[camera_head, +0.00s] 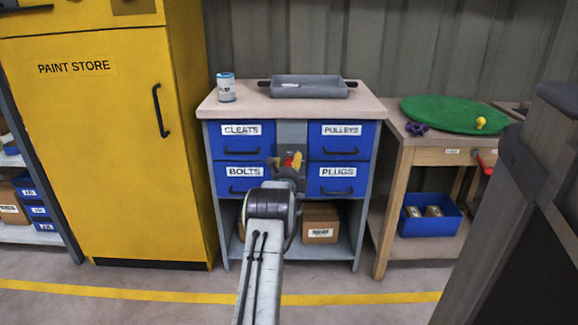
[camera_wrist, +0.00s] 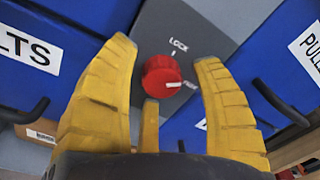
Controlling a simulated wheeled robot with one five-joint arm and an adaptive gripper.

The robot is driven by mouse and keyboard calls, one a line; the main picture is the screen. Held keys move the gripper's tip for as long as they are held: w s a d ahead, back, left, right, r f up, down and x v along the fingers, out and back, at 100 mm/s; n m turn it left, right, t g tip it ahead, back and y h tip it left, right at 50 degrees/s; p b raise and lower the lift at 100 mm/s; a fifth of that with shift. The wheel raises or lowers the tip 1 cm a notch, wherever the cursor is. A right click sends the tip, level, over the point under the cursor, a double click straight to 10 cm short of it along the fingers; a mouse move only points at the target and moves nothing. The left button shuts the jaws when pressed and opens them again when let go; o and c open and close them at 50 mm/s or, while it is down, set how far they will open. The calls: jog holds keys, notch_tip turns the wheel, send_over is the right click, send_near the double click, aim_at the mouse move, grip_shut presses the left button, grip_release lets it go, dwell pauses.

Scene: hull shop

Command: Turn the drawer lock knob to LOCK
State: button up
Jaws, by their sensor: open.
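The red lock knob (camera_wrist: 160,74) sits on a grey panel between the blue drawers. Its white pointer mark aims right, toward a small partly readable label, and away from the LOCK lettering (camera_wrist: 179,45) above it. My gripper (camera_wrist: 165,54) is open, with a yellow finger on each side of the knob in the wrist view and a gap to each. I cannot tell how far the fingertips are from the panel. In the head view, the red knob (camera_head: 289,160) shows partly behind my gripper (camera_head: 286,162), in the middle of the drawer cabinet (camera_head: 291,130).
Blue drawers marked CLEATS (camera_head: 241,139), PULLEYS (camera_head: 341,139), BOLTS (camera_head: 244,178) and PLUGS (camera_head: 337,179) have protruding black handles. A grey tray (camera_head: 310,87) and a can (camera_head: 226,88) stand on top. A yellow cabinet (camera_head: 110,160) is left, a wooden bench (camera_head: 430,155) right.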

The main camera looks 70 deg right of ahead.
jog(key=shift+o, duration=0.2)
jog(key=shift+r, duration=0.1)
jog(key=c, duration=1.2)
jog(key=shift+c, duration=0.2)
